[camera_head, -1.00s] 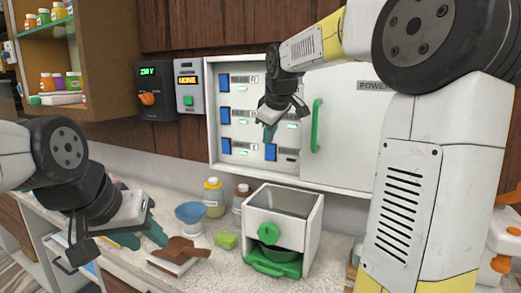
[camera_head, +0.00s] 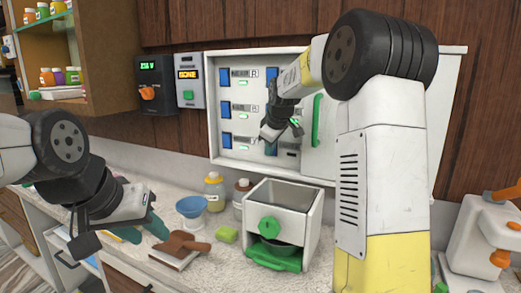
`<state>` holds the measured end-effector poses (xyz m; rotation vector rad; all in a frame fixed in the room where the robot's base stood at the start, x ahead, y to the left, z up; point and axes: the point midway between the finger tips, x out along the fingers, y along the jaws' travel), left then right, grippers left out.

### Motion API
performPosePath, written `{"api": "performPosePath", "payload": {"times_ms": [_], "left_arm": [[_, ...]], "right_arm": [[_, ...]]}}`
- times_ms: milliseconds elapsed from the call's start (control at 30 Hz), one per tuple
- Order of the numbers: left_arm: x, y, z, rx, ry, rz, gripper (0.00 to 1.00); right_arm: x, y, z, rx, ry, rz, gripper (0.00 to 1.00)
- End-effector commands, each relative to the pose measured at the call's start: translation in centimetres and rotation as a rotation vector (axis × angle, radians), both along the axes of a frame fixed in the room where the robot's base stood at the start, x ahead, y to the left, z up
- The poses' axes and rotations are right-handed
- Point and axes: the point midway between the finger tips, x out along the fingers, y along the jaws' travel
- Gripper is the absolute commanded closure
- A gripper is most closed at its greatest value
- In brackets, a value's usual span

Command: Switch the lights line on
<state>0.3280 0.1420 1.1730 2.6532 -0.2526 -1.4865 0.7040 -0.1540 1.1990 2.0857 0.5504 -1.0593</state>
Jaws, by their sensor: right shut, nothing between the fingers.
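The open switch cabinet (camera_head: 213,120) on the wall holds several blue rocker switches beside small labels and green lights. The left column shows a top switch (camera_head: 225,77), a middle switch (camera_head: 225,108) and a bottom switch (camera_head: 226,139). The labels are too small to read surely, so I cannot tell which is the lights line. My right gripper (camera_head: 270,135) is shut and empty in front of the right column, hiding part of it; a lower right switch (camera_head: 270,149) shows beneath. Contact is unclear. My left gripper (camera_head: 142,230) is open and empty, low over the counter.
A white cabinet door with a green handle (camera_head: 317,120) stands right of the switches, partly behind my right arm. Two wall units, a black one (camera_head: 153,73) and a grey one (camera_head: 190,95), are left.

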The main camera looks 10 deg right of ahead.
Motion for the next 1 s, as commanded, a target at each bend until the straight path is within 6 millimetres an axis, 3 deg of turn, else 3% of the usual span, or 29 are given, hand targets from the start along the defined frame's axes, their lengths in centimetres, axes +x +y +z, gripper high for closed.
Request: {"api": "performPosePath", "payload": {"times_ms": [633, 1000], "left_arm": [[0.0, 0.0, 0.0, 0.0, 0.0, 0.0, 0.6], [0.0, 0.0, 0.0, 0.0, 0.0, 0.0, 0.6]], "right_arm": [[0.4, -0.3, -0.2, 0.0, -0.001, -0.001, 1.0], [0.5, -0.3, 1.4, 0.0, -0.004, -0.001, 1.0]]}}
